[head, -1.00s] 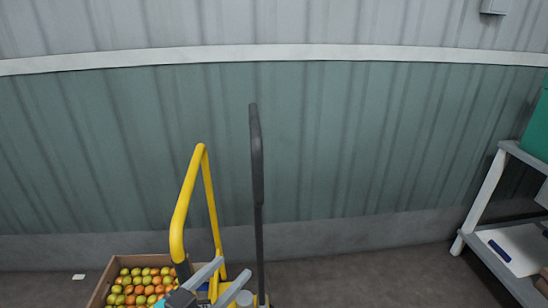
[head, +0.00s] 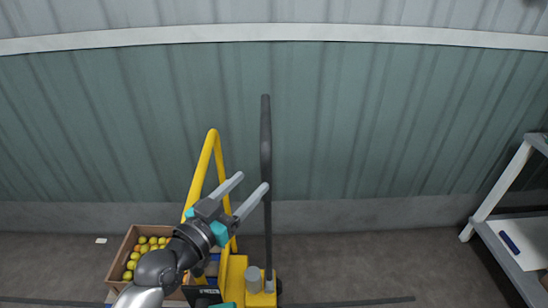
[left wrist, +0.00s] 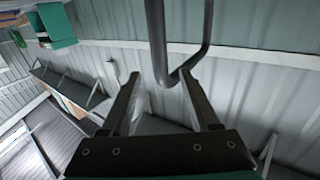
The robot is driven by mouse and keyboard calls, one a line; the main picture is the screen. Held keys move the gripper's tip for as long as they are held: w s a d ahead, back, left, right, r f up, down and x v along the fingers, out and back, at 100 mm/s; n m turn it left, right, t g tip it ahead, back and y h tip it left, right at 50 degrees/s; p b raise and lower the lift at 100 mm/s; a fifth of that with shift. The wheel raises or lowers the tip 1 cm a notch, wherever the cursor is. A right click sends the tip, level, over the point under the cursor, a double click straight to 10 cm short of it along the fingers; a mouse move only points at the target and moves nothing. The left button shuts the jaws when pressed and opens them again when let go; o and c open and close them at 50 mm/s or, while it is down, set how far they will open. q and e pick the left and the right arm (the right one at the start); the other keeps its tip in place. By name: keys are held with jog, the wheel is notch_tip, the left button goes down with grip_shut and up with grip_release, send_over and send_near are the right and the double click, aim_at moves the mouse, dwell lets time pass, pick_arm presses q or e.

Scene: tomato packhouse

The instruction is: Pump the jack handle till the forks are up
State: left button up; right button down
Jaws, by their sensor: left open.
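The jack handle (head: 266,140) is a black, nearly upright lever with a thicker grip, beside the yellow frame (head: 205,160) of the jack. The forks are not visible. My right gripper is not in view.
A grey metal rack (head: 497,195) stands at the right. A green corrugated wall (head: 380,120) closes the back.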

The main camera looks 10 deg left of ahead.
pick_arm(q)
jog(key=x, duration=1)
jog(key=shift+w, duration=0.15)
jog(key=shift+c, duration=0.4)
grip_shut()
dwell(0.8)
